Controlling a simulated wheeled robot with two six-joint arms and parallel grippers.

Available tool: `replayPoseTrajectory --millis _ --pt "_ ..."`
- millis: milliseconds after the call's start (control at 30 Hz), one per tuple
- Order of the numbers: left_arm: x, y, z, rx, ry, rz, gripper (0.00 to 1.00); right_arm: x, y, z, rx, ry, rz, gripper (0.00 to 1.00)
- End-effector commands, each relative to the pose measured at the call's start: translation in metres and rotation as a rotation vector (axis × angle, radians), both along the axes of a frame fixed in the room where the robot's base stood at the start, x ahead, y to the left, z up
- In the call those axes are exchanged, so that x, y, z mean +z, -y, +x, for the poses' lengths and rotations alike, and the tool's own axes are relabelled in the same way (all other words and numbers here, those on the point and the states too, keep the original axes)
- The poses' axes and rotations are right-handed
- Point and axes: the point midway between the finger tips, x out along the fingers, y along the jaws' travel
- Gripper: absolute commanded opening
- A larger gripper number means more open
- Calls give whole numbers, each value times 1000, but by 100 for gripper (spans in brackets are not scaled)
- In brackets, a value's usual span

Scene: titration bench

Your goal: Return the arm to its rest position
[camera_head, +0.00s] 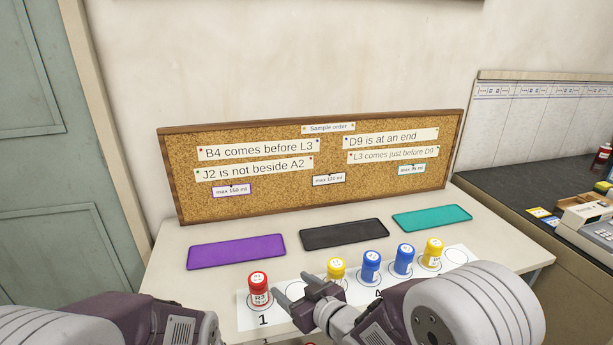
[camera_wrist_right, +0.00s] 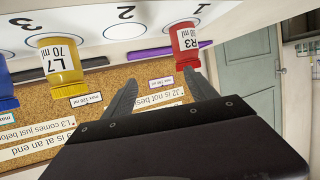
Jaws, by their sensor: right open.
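My right gripper (camera_head: 298,291) is open and empty in the head view, over the front of the white numbered strip (camera_head: 246,311).
A yellow L7 bottle (camera_wrist_right: 60,68), two blue bottles (camera_head: 371,266) and another yellow bottle (camera_head: 432,254) stand along the strip. Purple (camera_head: 237,252), black (camera_head: 345,234) and teal (camera_head: 432,218) trays lie empty behind. A corkboard (camera_head: 330,160) stands at the back.

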Motion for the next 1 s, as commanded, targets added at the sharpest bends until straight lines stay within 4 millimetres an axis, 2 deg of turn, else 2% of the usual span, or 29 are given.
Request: replayPoseTrajectory --millis 33,67,100,167,200,233,300,333,400,500,600,700,900,1000 --pt "0 0 0 0 0 0 66 19 31 15 -79 31 14 66" --pt "0 0 0 0 0 0 66 24 54 21 -138 25 8 66" --pt "0 0 0 0 0 0 66 23 88 26 -226 -10 -15 66" --pt "0 0 0 0 0 0 66 9 135 21 -348 -109 -64 66" --pt "0 0 0 0 0 0 66 -3 162 11 -419 -190 -96 66" --pt "0 0 0 0 0 0 66 -13 179 1 -468 -256 -117 66" --pt "0 0 0 0 0 0 66 -36 210 -30 -555 -421 -159 66" --pt "0 0 0 0 0 0 66 -46 218 -45 -582 -494 -176 66" --pt "0 0 0 0 0 0 66 -66 229 -81 -618 -656 -211 66" --pt "0 0 0 0 0 0 66 -89 229 -133 -624 -876 -262 66" --pt "0 0 0 0 0 0 66 -101 226 -186 -605 -1090 -319 66" --pt "51 0 0 0 0 0 66 -50 226 -187 -598 -1093 -325 66" --pt "112 0 0 0 1 0 66 10 226 -186 -598 -1092 -326 66" --pt "132 0 0 0 1 0 66 30 226 -186 -598 -1092 -327 66"
